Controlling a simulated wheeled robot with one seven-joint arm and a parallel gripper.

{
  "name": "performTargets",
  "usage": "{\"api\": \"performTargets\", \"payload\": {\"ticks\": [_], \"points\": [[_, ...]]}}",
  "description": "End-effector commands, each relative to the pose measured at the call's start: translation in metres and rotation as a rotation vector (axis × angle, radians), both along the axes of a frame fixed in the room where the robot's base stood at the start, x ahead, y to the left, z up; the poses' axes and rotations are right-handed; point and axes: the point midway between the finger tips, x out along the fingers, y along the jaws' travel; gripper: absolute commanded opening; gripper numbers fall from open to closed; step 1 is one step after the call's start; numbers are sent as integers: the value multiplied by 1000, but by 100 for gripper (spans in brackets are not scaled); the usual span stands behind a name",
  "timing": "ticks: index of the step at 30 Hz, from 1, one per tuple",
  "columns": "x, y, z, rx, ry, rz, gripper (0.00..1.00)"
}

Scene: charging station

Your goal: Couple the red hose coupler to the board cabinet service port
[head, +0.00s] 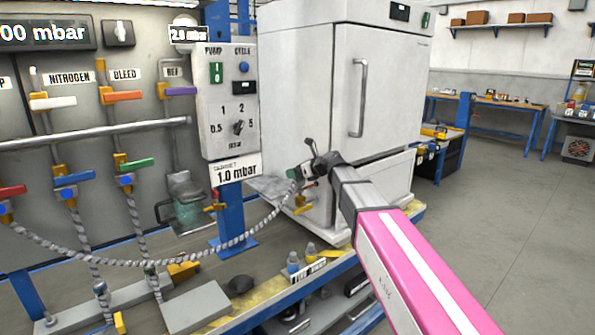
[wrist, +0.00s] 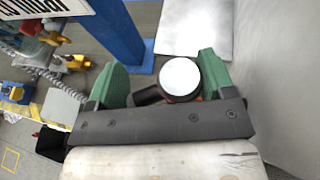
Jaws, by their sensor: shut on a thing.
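My gripper (head: 297,175) is in front of the white cabinet's (head: 290,105) lower left side. In the wrist view its green fingers (wrist: 163,76) are shut on a dark round piece with a pale disc end, which I take for the hose coupler (wrist: 180,77). Orange-red shows beside it. A grey braided hose (head: 235,243) sags from the valve panel on the left up to my gripper. A brass fitting with an orange handle (head: 303,207) shows just below my gripper. I cannot tell whether it is the service port, or whether the coupler touches it.
The valve panel (head: 85,130) with coloured handles stands at left. A control box (head: 228,100) on a blue post stands between panel and cabinet. Floor at right is clear.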

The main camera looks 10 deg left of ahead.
Motion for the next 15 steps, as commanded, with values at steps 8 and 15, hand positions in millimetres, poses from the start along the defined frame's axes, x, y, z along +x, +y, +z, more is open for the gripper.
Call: {"api": "performTargets", "payload": {"ticks": [8,15], "points": [[0,0,-6,0,1,0,46],[0,0,-11,1,0,0,46]]}}
